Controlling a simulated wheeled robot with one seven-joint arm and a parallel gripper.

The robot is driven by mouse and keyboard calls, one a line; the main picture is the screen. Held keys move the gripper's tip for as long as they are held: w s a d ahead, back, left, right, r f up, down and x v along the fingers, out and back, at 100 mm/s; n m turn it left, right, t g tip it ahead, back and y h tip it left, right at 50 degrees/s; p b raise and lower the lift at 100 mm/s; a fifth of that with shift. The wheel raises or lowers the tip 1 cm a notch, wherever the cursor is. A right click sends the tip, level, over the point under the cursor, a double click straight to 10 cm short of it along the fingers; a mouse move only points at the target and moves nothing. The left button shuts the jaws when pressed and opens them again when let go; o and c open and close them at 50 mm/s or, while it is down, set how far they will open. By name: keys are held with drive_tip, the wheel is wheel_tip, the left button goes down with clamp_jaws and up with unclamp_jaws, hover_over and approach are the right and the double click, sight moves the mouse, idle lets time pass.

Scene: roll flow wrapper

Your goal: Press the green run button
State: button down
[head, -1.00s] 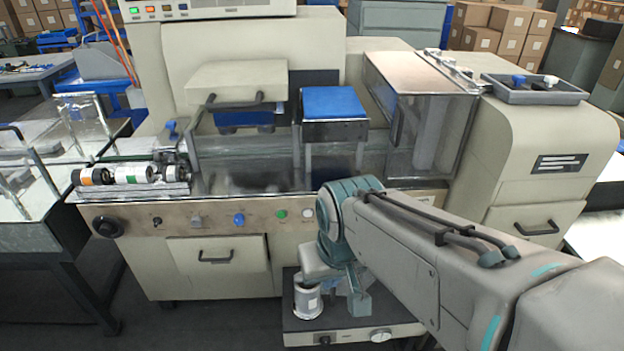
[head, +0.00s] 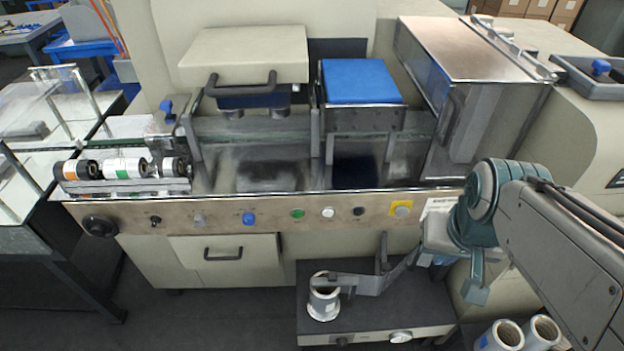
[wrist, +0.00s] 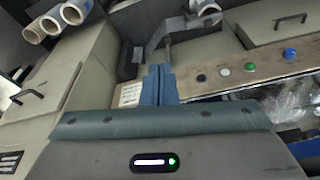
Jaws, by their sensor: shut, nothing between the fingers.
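The green run button (head: 297,214) is a small round button on the brown front panel (head: 270,208), between a blue button (head: 249,218) and a white one (head: 328,212). The green button also shows in the wrist view (wrist: 289,54), at upper right. My gripper (wrist: 159,71) is shut and empty, its blue-grey fingers side by side in the wrist view. It is apart from the green button, which lies well to the right of the fingertips there. In the head view my arm is right of the buttons, and the fingertips are hard to make out.
A black button (head: 358,211) and a yellow-plated switch (head: 401,209) sit right of the white button. Below the panel, a low unit (head: 375,310) carries a spool (head: 323,297) and a bracket. White rolls (head: 500,336) stand at lower right. Space before the green button looks clear.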

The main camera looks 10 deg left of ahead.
drive_tip(key=shift+f, duration=0.1)
drive_tip(key=w+a+f+n+t+y+b, duration=0.1)
drive_tip(key=w+a+f+t+b, duration=0.3)
drive_tip(key=w+f+b, duration=0.45)
drive_tip(key=w+a+f+t+y+b, duration=0.1)
drive_tip(key=w+a+f+t+b, duration=0.25)
drive_tip(key=w+f+b, duration=0.5)
drive_tip(key=s+a+f+n+g+y+b, duration=0.1)
drive_tip(key=a+f+y+b, duration=0.4)
drive_tip(key=a, duration=0.4)
drive_tip(key=s+a+f+n+g+y+b, duration=0.1)
drive_tip(key=s+a+f+n+y+b, duration=0.1)
drive_tip(key=a+f+y+b, duration=0.4)
drive_tip(key=a+y+b, duration=0.1)
drive_tip(key=a+b, duration=0.1)
drive_tip(key=a, duration=0.2)
drive_tip(key=shift+s+a+n, duration=0.15)
drive_tip(key=shift+s+n, duration=0.05)
drive_tip(key=shift+n, duration=0.1)
drive_tip(key=shift+f, duration=0.1)
